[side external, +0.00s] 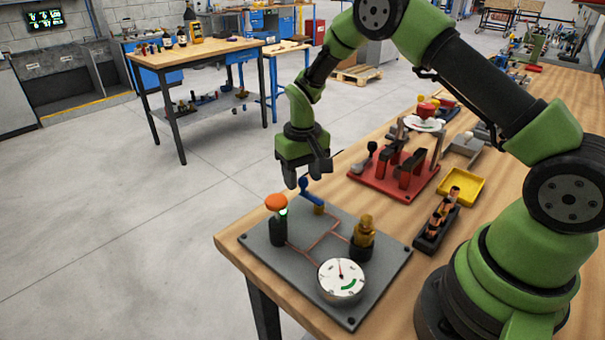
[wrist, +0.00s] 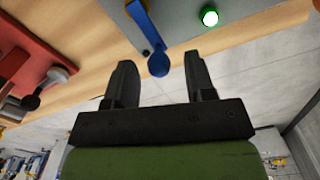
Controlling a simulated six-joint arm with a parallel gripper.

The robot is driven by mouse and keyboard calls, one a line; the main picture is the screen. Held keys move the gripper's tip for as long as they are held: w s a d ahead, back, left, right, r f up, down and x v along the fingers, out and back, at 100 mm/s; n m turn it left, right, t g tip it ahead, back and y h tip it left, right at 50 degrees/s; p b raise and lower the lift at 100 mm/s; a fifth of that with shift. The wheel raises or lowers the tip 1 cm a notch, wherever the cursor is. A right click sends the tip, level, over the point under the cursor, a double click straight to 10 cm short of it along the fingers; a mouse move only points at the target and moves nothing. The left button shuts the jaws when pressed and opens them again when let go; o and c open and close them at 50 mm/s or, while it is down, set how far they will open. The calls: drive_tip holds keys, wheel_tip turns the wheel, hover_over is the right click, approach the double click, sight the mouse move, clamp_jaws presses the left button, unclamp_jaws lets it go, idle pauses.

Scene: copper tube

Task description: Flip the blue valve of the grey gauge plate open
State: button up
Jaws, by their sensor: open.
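The grey gauge plate (side external: 265,247) lies at the table's near corner. Its blue valve handle (side external: 309,193) sits on a brass body (side external: 319,209) at the plate's back edge, just under my gripper (side external: 305,180). In the wrist view the blue handle (wrist: 143,24) has a round end (wrist: 159,65) that lies between the open fingers of my gripper (wrist: 156,80), with space on both sides. I cannot tell its exact height from the fingers. A round white gauge (side external: 341,280) sits at the plate's front. A green lamp (side external: 283,212) is lit, and it also shows in the wrist view (wrist: 209,17).
An orange-topped black post (side external: 277,222) stands left of the valve and a brass fitting (side external: 363,235) stands to the right. A red rack (side external: 365,184), a black tray (side external: 433,236) and a yellow tray (side external: 462,190) lie to the right. Open floor lies left of the table.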

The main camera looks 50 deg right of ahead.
wheel_tip(320, 180, up, 9)
drive_tip(key=shift+r, duration=0.5)
wheel_tip(320, 180, up, 8)
drive_tip(key=t, duration=0.2)
hover_over(302, 178)
drive_tip(key=s+a, duration=0.2)
drive_tip(key=s, duration=0.2)
drive_tip(key=s+a+r+t+y, duration=0.1)
drive_tip(key=s+r+t, duration=0.1)
drive_tip(key=s+r, duration=0.3)
drive_tip(key=s+a+r+t, duration=0.1)
drive_tip(key=s+a+r, duration=0.15)
drive_tip(key=s, duration=0.45)
drive_tip(key=s+t+y, duration=0.1)
drive_tip(key=s+t, duration=0.1)
drive_tip(key=s, duration=0.5)
drive_tip(key=shift+a+f+m, duration=0.25)
drive_tip(key=shift+m, duration=0.05)
drive_tip(key=shift+s, duration=0.1)
